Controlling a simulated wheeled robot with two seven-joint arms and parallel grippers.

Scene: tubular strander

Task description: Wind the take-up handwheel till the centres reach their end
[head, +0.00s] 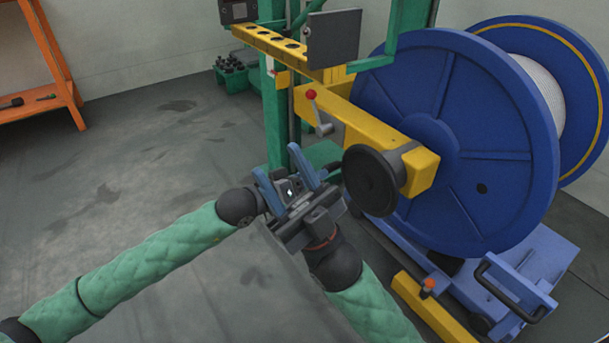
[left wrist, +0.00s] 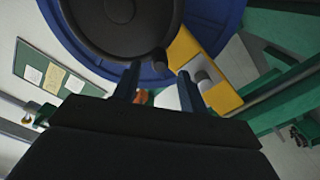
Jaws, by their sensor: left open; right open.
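The black round handwheel (head: 370,181) sits on the front end of the yellow beam (head: 385,140); it also shows in the left wrist view (left wrist: 112,32), with a dark stub (left wrist: 160,61) by its rim. My left gripper (head: 331,168) is open and empty, just left of the handwheel and apart from it in the head view. Its two blue fingers (left wrist: 156,85) point towards the wheel's lower edge in the left wrist view. My right gripper (head: 276,159) is open and empty, partly overlapping the left one. The big blue reel (head: 500,150) stands behind the beam. The centres are hidden.
A red-knobbed crank (head: 317,112) stands out from the yellow beam above my grippers. A green post (head: 274,120) is behind them. A blue carriage (head: 535,265) with a black handle is at lower right. The floor at left is clear up to an orange rack (head: 62,75).

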